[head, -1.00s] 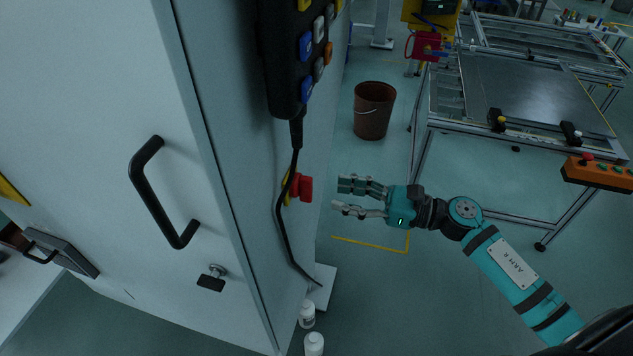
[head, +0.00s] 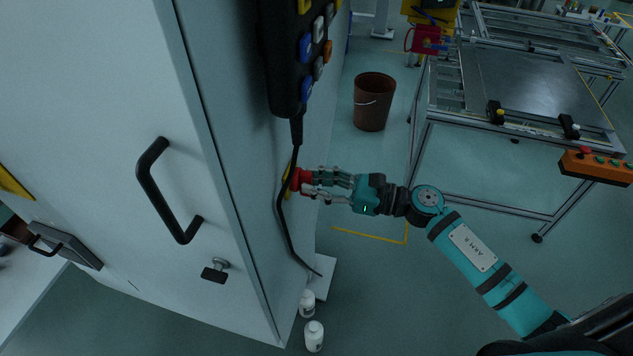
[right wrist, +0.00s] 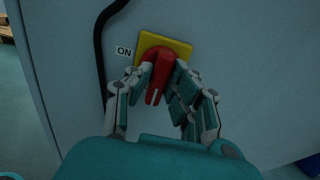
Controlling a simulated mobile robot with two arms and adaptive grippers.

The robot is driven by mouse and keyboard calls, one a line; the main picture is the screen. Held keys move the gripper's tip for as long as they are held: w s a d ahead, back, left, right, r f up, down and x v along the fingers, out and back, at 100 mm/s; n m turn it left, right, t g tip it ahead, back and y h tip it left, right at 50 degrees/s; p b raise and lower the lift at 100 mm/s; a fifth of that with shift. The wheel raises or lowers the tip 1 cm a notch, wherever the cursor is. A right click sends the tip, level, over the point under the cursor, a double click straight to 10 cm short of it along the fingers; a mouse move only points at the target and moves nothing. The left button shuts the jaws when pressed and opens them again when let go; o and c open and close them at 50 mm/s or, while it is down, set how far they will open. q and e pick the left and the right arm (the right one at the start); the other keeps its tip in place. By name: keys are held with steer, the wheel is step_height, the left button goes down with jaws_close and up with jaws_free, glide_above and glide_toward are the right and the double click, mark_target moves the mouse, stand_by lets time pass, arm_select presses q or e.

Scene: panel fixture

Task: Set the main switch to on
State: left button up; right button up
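The main switch is a red rotary handle (right wrist: 160,72) on a yellow plate (right wrist: 180,46), mounted on the cabinet's side panel. In the head view the red handle (head: 300,177) shows at the tips of my right gripper (head: 312,184). My right fingers (right wrist: 162,72) lie on both sides of the handle and appear closed on it. My left gripper is out of view.
A black cable (head: 282,220) hangs from a button pendant (head: 290,60) close beside the switch. The cabinet door has a black handle (head: 166,190). White bottles (head: 314,336) stand on the floor below. A brown bucket (head: 373,102) and a metal frame table (head: 530,95) are behind my right arm.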

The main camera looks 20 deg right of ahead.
jaws_close()
steer(key=shift+m, duration=0.3)
steer(key=m+p, duration=0.1)
steer(key=m, duration=0.2)
steer(key=shift+r+m, duration=0.1)
steer(key=shift+m, duration=0.2)
steer(key=m+p, duration=0.1)
steer(key=m, duration=0.3)
steer(key=shift+m+p, duration=0.35)
steer(key=shift+m, duration=0.05)
steer(key=m+p, duration=0.2)
steer(key=m, duration=0.2)
steer(key=shift+r, duration=0.1)
steer(key=shift+m+p, duration=0.9)
steer(key=shift+m, duration=1.5)
steer(key=o, duration=0.7)
jaws_free()
